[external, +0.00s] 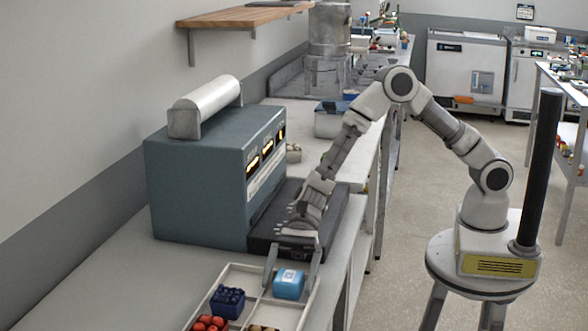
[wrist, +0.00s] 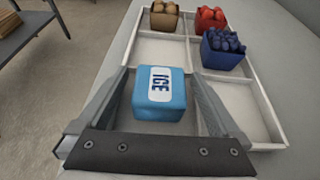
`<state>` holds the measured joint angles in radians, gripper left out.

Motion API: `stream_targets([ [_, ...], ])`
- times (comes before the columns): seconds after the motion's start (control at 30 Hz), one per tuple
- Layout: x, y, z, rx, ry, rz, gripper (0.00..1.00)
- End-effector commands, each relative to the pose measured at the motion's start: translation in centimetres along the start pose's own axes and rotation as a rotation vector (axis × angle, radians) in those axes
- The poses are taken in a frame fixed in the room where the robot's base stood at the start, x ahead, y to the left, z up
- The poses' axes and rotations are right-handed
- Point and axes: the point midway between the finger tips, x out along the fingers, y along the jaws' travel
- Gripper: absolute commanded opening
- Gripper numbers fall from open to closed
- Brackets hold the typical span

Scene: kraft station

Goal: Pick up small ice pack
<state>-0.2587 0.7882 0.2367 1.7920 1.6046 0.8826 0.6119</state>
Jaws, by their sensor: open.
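The small ice pack is a light blue block with a white label reading ICE. In the external view the ice pack (external: 288,284) sits in a compartment of the white divided tray (external: 312,297). In the wrist view the ice pack (wrist: 158,106) lies between the two fingers of my gripper (wrist: 160,88), with the tray (wrist: 262,122) around it. My gripper (external: 292,268) is open, pointing down over the tray, with one finger on each side of the pack. Gaps show between pack and fingers.
A blue carton of dark berries (wrist: 222,48), a red carton (wrist: 210,19) and a brown carton (wrist: 164,16) stand in other tray compartments. A large blue-grey machine (external: 205,180) and a low dark box (external: 322,215) stand behind the tray. Some tray compartments are empty.

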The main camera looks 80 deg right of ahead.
Motion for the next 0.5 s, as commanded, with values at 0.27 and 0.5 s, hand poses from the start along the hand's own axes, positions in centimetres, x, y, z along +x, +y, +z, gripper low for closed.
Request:
stream_targets([
  [0.27, -0.06, 0.0, 0.01, 0.0, 0.0, 0.0, 0.66],
  [0.5, -0.07, 0.0, 0.02, 0.0, 0.0, 0.0, 0.23],
])
